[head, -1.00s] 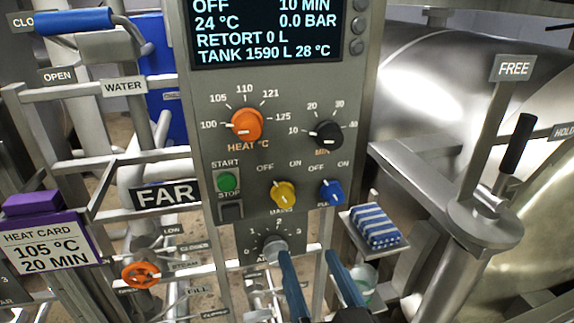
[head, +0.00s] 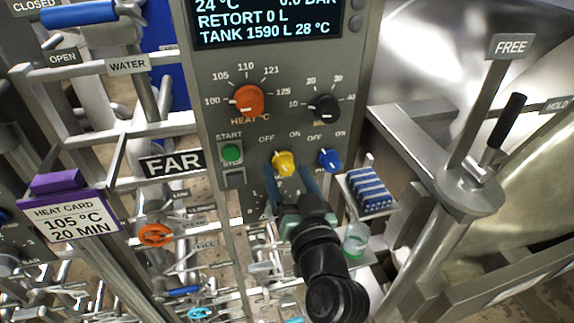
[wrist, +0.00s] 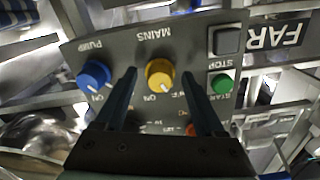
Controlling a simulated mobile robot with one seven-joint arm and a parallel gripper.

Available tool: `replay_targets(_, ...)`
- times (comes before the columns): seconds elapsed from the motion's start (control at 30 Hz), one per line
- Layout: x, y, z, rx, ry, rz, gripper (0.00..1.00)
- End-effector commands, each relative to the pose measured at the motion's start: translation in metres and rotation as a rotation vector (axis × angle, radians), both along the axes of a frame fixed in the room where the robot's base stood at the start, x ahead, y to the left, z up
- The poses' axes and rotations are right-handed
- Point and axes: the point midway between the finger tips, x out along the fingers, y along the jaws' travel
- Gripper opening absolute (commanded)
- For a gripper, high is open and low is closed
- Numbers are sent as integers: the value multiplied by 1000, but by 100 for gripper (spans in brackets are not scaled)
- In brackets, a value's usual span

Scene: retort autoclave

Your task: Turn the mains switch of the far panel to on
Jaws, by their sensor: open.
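The far panel (head: 215,135) has a yellow mains switch (head: 284,163) below its OFF and ON marks. The switch also shows in the wrist view (wrist: 160,76), where its pale pointer leans down and right, toward the side of the OFF mark. My gripper (head: 288,178) is open. In the wrist view its two fingers (wrist: 159,76) lie on either side of the yellow switch with gaps beside it. I cannot tell whether the fingertips reach around the knob or stop just in front of it. Part of the ON/OFF lettering is hidden by the fingers in the wrist view.
The blue pump knob (head: 329,160) is close right of the mains switch. The green start button (head: 231,153) and dark stop button (head: 234,178) are to its left. A dial below is mostly hidden by my gripper. A striped blue cloth (head: 368,189) lies on a right-hand shelf.

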Motion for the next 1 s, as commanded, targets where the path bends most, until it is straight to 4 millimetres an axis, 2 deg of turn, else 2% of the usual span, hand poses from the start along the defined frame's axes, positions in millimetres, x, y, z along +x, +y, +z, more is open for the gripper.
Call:
replay_targets(0.13, 7, 2, 0, 0, 0, 1, 71)
replay_targets(0.4, 7, 2, 0, 0, -1, 0, 71)
replay_targets(0.8, 7, 2, 0, 0, 0, 0, 0)
replay_targets(1.0, 7, 2, 0, 3, 1, 0, 0)
